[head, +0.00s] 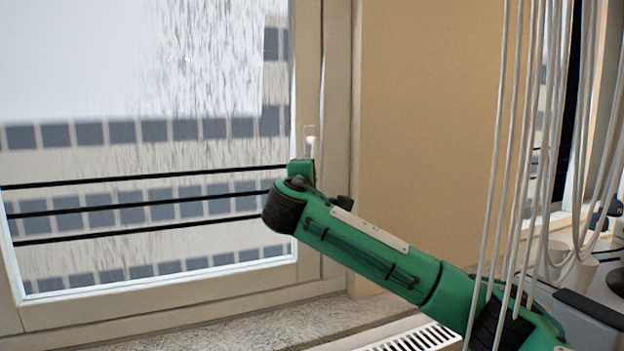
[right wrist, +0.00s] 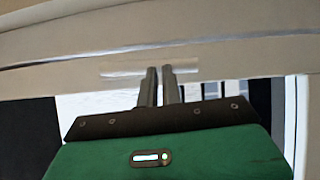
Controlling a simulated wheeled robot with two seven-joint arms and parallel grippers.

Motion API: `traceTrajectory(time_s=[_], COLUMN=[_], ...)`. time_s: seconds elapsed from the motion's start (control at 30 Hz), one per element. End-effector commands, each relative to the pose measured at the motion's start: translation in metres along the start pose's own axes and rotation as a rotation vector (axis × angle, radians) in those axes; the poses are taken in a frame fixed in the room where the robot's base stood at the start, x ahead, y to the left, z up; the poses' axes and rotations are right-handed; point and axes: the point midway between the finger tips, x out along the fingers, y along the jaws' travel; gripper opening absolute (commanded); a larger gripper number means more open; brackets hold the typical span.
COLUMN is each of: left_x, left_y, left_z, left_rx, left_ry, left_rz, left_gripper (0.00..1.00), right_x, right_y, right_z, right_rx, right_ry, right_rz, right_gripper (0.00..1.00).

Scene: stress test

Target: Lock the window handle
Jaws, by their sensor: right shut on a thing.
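The window (head: 150,215) fills the left of the head view; its sash looks closed against the frame. The small pale window handle (head: 311,147) is on the sash's right upright, its upper part showing just above my right gripper, the rest hidden. In the right wrist view, a light plate (right wrist: 122,69) on the frame lies behind the fingertips. My right gripper (right wrist: 160,70) is nearly closed, its two fingers holding the handle with a narrow gap between them. The handle's exact angle is hard to tell. My left gripper is in neither view.
A stone sill (head: 240,330) runs below the window, with a white radiator grille (head: 420,338) beside it. Several pale hanging cords (head: 515,150) cross in front of my right arm. A beige wall (head: 430,110) stands right of the window.

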Motion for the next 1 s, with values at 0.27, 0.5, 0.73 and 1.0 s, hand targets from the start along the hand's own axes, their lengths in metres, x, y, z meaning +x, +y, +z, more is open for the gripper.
traceTrajectory(time_s=[0.27,0.5,0.73,1.0], left_x=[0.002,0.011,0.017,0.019], left_y=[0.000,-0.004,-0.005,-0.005], left_z=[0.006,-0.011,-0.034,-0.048], left_rx=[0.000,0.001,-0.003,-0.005], left_ry=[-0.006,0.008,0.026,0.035], left_rz=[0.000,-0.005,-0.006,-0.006], left_gripper=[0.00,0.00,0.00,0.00], right_x=[-0.006,-0.045,-0.099,-0.137], right_y=[0.002,-0.002,-0.001,0.002], right_z=[-0.003,-0.001,0.002,0.004], right_rx=[0.002,0.004,0.005,0.005], right_ry=[0.009,0.008,0.006,0.001], right_rz=[0.005,0.005,0.005,0.004], right_gripper=[0.00,0.00,0.00,0.00])
